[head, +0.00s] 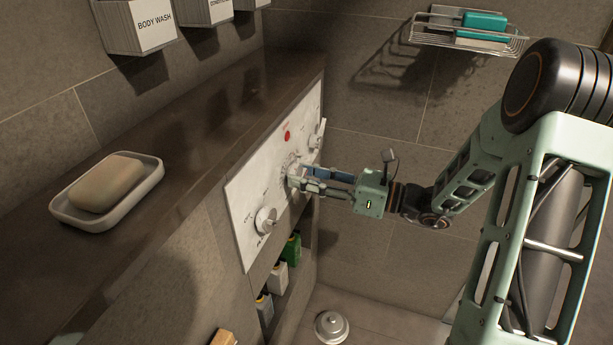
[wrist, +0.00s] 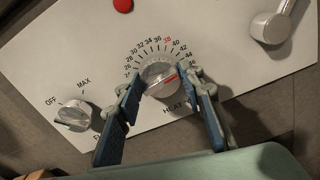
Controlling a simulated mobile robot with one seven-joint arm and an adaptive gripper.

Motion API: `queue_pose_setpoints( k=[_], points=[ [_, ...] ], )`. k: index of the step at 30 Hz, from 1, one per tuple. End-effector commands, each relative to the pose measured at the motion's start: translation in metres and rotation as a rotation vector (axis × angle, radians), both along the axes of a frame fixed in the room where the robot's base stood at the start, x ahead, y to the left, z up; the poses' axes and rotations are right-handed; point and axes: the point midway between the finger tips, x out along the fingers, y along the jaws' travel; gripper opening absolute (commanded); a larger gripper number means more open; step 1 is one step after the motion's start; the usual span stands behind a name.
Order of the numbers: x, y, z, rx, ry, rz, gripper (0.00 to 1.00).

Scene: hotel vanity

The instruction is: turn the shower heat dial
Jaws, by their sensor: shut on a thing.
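The heat dial (wrist: 158,74) is a round, light knob with a red mark, in the middle of a white control panel (wrist: 210,40). Numbers ring it, with 38 in red, and the word HEAT is printed below it. The red mark points to the right, towards the high end of the scale. My gripper (wrist: 162,88) has its two blue-padded fingers on either side of the dial, shut on it. In the head view my gripper (head: 300,178) reaches the panel (head: 250,190) from the right and partly hides the dial (head: 291,173).
Another knob (wrist: 75,115), marked OFF and MAX, is left of the dial. A lever handle (wrist: 272,27) is to the right and a red button (wrist: 123,5) above. A soap dish (head: 140,185) sits on the ledge. Bottles (head: 278,277) stand in a niche below. A wire rack (head: 470,38) hangs behind.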

Motion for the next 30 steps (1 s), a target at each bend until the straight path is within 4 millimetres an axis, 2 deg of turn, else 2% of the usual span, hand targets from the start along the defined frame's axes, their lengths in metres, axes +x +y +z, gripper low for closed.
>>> queue_pose_setpoints(
  k=[3,14,30],
  points=[
    [-0.0001,-0.0001,-0.0001,0.0,0.0,0.0,0.11],
    [-0.0004,-0.0002,-0.0009,-0.028,-0.078,0.0,0.11],
    [-0.0008,-0.0002,-0.0026,-0.175,-0.481,0.0,0.11]
  ],
)
